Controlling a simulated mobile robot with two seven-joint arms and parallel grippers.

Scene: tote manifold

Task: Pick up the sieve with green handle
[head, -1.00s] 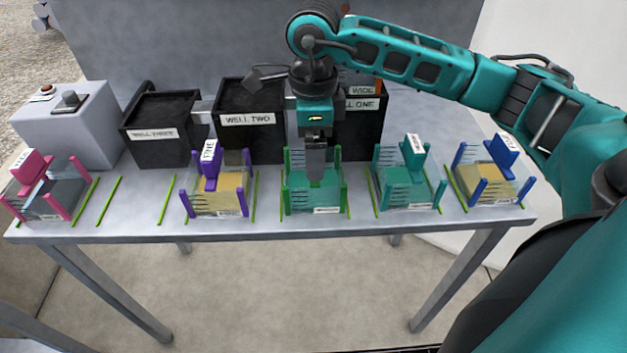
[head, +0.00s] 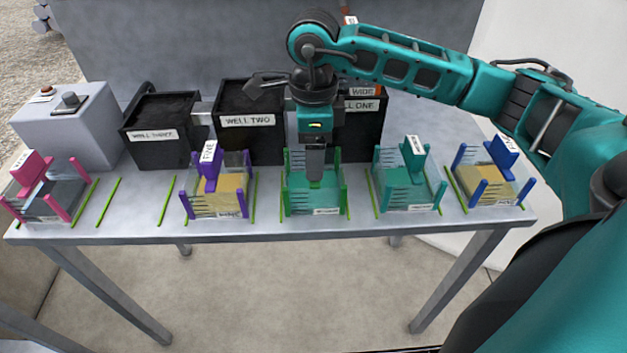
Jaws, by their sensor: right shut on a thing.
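The sieve with green posts (head: 313,203) sits on the table in the middle of the row, between green lines. Its handle is hidden by my right gripper (head: 315,178), which comes down from above and is shut on it. The sieve's base appears to rest on the tabletop; I see no clear gap under it. A similar sieve with a teal handle (head: 408,192) stands just to its right. My left gripper is not in view.
A purple-handled sieve (head: 217,195) stands left, a blue-handled one (head: 486,180) far right, a pink-handled one (head: 48,195) far left. Black wells (head: 250,140) and a grey control box (head: 70,130) stand behind. The table (head: 140,205) is bare between the pink and purple sieves.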

